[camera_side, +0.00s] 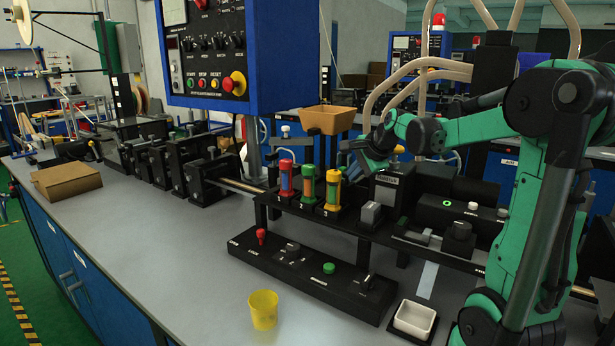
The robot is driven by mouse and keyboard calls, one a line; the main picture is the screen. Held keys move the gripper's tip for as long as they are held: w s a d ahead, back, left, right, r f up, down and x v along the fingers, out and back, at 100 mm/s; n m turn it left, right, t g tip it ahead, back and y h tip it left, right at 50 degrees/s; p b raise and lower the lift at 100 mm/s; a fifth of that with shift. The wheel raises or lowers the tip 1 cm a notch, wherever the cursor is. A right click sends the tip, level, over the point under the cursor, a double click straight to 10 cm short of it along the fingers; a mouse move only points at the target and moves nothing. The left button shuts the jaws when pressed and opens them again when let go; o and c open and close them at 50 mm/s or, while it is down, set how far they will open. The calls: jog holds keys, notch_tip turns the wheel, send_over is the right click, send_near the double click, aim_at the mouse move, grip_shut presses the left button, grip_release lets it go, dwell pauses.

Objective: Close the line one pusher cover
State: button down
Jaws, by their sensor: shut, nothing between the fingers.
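Three upright cylinder units stand in a row on a black raised rail, with small numbers 1, 2 and 3 in front. My gripper (346,169) is at the end of the green arm, just right of and behind unit 3. It is shut and holds nothing. Its fingertips are small and partly lost against the dark machinery.
A black control box (312,275) with knobs and buttons lies before the rail. A yellow cup (263,309) and a white tray (414,319) stand near the front. A tan hopper (327,119) rises behind the units. A blue panel (210,50) hangs upper left. The left bench top is mostly clear.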

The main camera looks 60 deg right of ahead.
jog(key=shift+s+a+r, duration=0.1)
jog(key=shift+s+a, duration=0.15)
jog(key=shift+s, duration=0.35)
jog(key=s+a+f+v, duration=0.1)
jog(key=v, duration=1.1)
jog(key=w+d+f+n+g, duration=0.1)
jog(key=f, duration=0.1)
jog(key=w+d+f+n+g, duration=0.1)
jog(key=w+d+f+n, duration=0.1)
jog(key=f, duration=0.1)
jog(key=w+d+f+n+h, duration=0.1)
jog(key=w+d+f, duration=0.1)
jog(key=shift+w+f+n+g, duration=0.2)
jog(key=shift+w+n+g, duration=0.1)
jog(key=shift+g, duration=0.1)
jog(key=shift+w+d+f, duration=0.1)
jog(key=shift+w+d, duration=0.05)
jog(key=shift+w, duration=0.7)
jog(key=shift+w+d+f, duration=0.1)
jog(key=shift+w+f, duration=0.05)
jog(key=shift+w, duration=0.75)
